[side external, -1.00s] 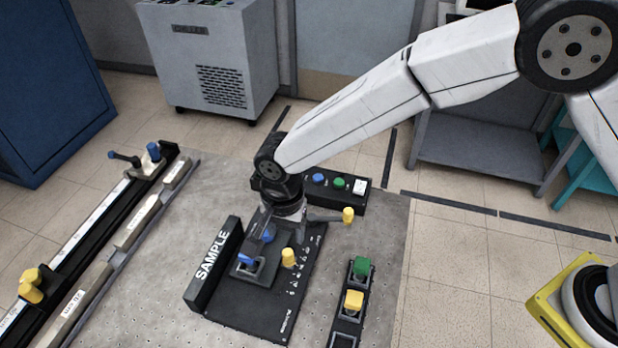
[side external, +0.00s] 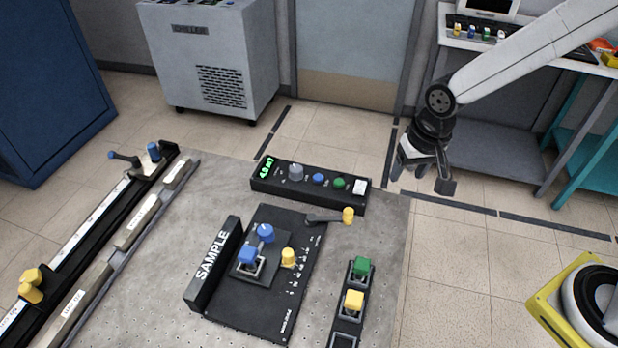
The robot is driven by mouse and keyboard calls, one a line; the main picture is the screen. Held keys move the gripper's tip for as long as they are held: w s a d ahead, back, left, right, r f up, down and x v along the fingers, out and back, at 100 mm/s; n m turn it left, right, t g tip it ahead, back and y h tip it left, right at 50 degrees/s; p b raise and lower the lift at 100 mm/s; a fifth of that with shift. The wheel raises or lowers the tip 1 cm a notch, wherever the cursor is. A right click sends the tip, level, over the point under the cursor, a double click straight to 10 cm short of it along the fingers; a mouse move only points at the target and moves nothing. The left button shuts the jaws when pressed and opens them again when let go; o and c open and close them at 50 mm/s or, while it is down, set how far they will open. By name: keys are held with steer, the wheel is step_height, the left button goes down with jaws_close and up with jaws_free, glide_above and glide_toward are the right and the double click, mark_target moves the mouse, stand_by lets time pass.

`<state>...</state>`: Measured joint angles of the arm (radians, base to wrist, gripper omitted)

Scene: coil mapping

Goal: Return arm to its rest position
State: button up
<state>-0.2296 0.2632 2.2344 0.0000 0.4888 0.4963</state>
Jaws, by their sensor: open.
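My gripper (side external: 422,184) hangs open and empty at the upper right, past the right edge of the grey work table (side external: 385,235). Its fingers point down and are spread apart. Nothing is between them. The black sample stage (side external: 240,305) with its SAMPLE wall (side external: 212,264) stands clear of my gripper. A blue block (side external: 247,256) sits in the square frame on the stage, with a blue knob (side external: 266,233) just behind it. A yellow knob (side external: 288,257) stands to their right.
A control box (side external: 265,185) with a green display, knob and buttons stands at the table's back. A lever with a yellow knob (side external: 348,215) juts out near it. A holder carries green (side external: 361,266) and yellow (side external: 353,301) blocks. A rail (side external: 90,235) runs along the left.

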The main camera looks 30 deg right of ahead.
steer(key=s+d+n, duration=0.3)
steer(key=s+d, duration=0.4)
steer(key=d, duration=0.1)
steer(key=shift+s+d+r+t, duration=0.2)
steer(key=shift+s+r+t, duration=0.1)
steer(key=shift+r+t, duration=0.1)
steer(key=shift+w+a, duration=0.1)
steer(key=shift+c, duration=0.3)
stand_by(1.6)
steer(key=m+g, duration=0.3)
steer(key=m, duration=0.6)
glide_above(288, 251)
step_height(288, 251, down, 6)
steer(key=shift+a+r, duration=0.1)
steer(key=shift+r, duration=0.1)
steer(key=shift+f, duration=0.1)
steer(key=shift+f, duration=4.4)
